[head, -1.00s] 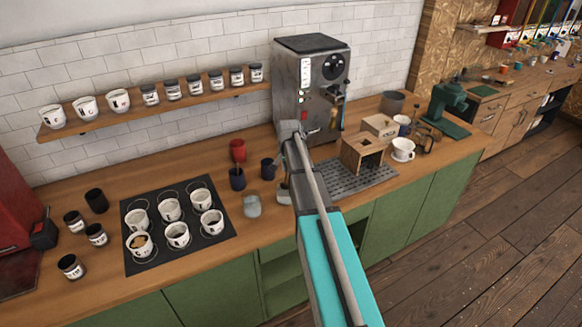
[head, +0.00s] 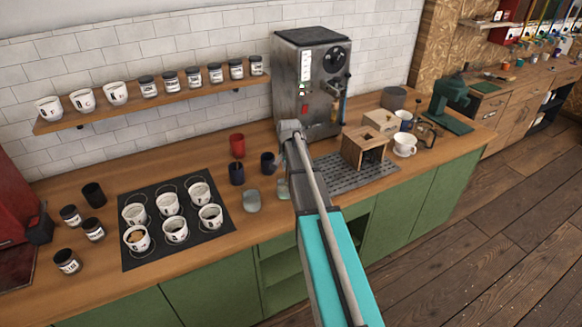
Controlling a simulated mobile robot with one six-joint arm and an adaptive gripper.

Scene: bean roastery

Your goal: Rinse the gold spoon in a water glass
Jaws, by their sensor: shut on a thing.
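A small clear grey glass (head: 252,201) stands on the wooden counter, left of my arm. A second glass (head: 283,189) beside it is partly covered by my arm. I cannot make out the water in either. My arm crosses the middle of the view and hides its own end, so my gripper does not show. The gold spoon cannot be made out. A dark cup (head: 237,175) and another dark cup (head: 267,163) stand behind the glasses, with a red cup (head: 237,146) further back. A black mat (head: 186,211) holds several white cups.
A coffee machine (head: 309,85) stands at the back. Right of my arm are a wooden box (head: 363,148) on a grey grate (head: 340,177) and a white cup (head: 405,146). Dark-lidded jars (head: 67,262) stand at the left. The counter's front edge (head: 205,266) is bare.

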